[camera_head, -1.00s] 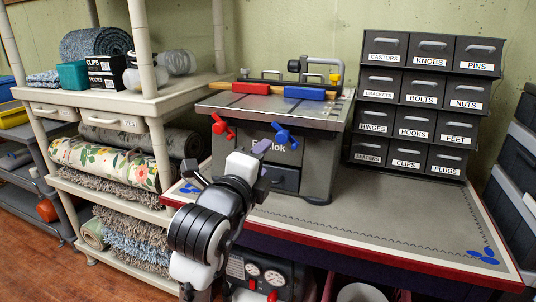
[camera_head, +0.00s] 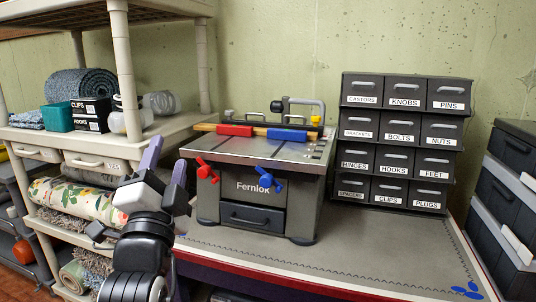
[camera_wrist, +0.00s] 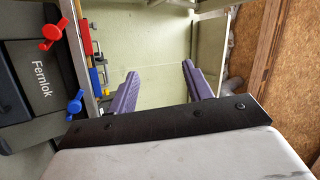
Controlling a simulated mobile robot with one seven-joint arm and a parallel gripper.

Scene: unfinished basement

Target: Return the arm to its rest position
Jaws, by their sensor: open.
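My gripper (camera_head: 165,161) is raised in front of the shelving unit, just left of the grey Fernlok machine (camera_head: 243,221). Its two purple fingers point upward in the head view. In the wrist view, my gripper (camera_wrist: 158,82) shows its fingers spread apart, with only the green wall behind the gap. It is open and holds nothing. The arm links below it are bent and partly cut off by the lower picture edge. The machine, with its red and blue knobs, also appears in the wrist view (camera_wrist: 35,95) at the left.
A beige shelving unit (camera_head: 122,62) with rugs and boxes stands at the left. The workbench (camera_head: 375,247) carries the machine and a dark drawer cabinet (camera_head: 398,172). Grey stacked bins (camera_head: 505,195) stand at the right.

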